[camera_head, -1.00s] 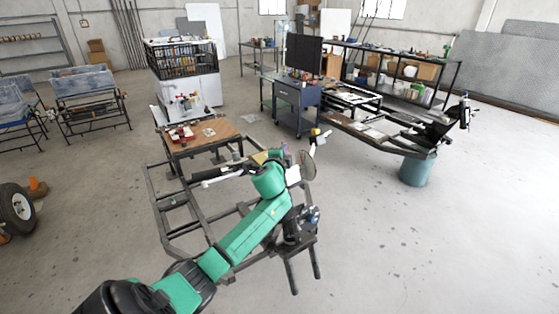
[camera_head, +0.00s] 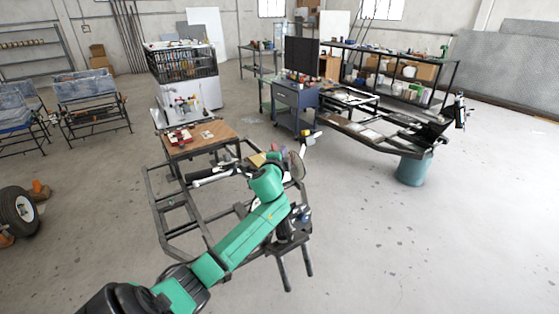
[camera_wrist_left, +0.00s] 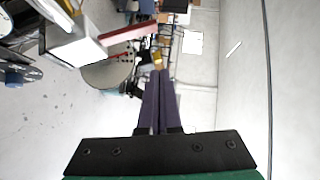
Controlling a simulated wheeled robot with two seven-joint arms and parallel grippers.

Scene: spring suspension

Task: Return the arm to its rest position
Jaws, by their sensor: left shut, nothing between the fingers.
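My left arm (camera_head: 235,248), green and black, reaches from the bottom left over the dark metal frame (camera_head: 161,221). My left gripper (camera_head: 281,149) is at its far end, small and partly hidden by my wrist in the head view. In the left wrist view its two dark purple fingers (camera_wrist_left: 159,74) lie together, with nothing between them. A round grey disc (camera_wrist_left: 108,75) and a white block with a red edge (camera_wrist_left: 80,50) show to the left of the fingers, apart from them. My right gripper is not in view.
A wooden-topped table (camera_head: 215,143) with small parts stands behind the frame. A blue tool cart (camera_head: 296,101) stands farther back. A second frame on a blue-grey drum (camera_head: 412,170) is at right. The floor at front right is clear.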

